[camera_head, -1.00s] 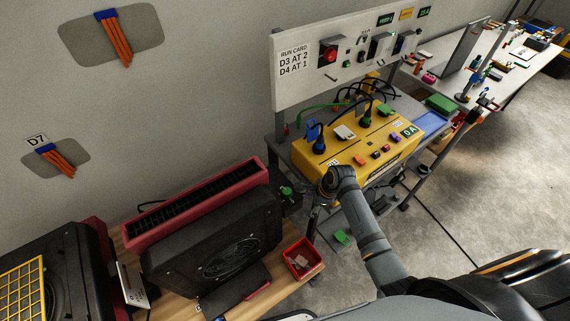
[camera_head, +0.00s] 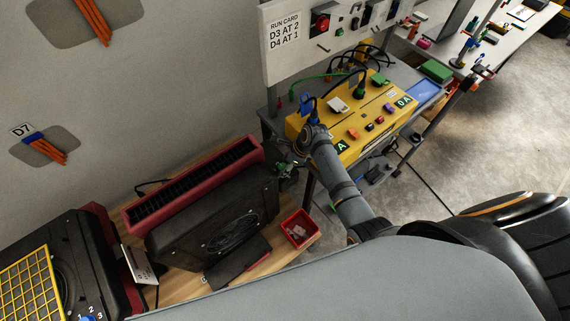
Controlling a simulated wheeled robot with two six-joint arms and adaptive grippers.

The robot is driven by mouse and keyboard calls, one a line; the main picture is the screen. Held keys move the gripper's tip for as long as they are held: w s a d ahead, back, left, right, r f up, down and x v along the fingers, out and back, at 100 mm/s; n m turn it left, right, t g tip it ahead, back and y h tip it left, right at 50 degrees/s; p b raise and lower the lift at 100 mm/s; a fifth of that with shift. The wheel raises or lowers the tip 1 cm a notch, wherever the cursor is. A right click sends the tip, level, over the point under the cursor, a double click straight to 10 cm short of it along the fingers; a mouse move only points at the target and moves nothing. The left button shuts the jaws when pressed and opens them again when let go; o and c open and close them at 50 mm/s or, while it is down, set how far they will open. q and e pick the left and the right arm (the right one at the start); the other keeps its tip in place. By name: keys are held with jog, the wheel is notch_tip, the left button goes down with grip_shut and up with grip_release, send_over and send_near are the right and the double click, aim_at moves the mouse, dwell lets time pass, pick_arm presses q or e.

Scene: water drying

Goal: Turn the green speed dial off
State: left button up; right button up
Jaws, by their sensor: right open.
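A small green knob-like thing, which may be the green speed dial (camera_head: 283,165), shows beside the right end of the black fan unit (camera_head: 212,222). It is small and partly covered, so I cannot tell its setting. My right arm comes in from the right and bends down at its wrist in front of the yellow box. My right gripper (camera_head: 292,170) is dark and small, pointing down close to the green thing. It is open. I cannot tell whether it touches the green thing. My left gripper is not in view.
A yellow box (camera_head: 352,151) with plugs and cables stands on a grey cart behind my right arm. A red bin (camera_head: 300,229) sits at the wooden table's right edge. A dark device with a yellow grille (camera_head: 28,283) and blue knob (camera_head: 88,317) is at lower left.

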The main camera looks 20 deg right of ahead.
jog(key=shift+f, duration=0.2)
jog(key=shift+s, duration=0.1)
jog(key=shift+c, duration=0.2)
jog(key=c, duration=1.1)
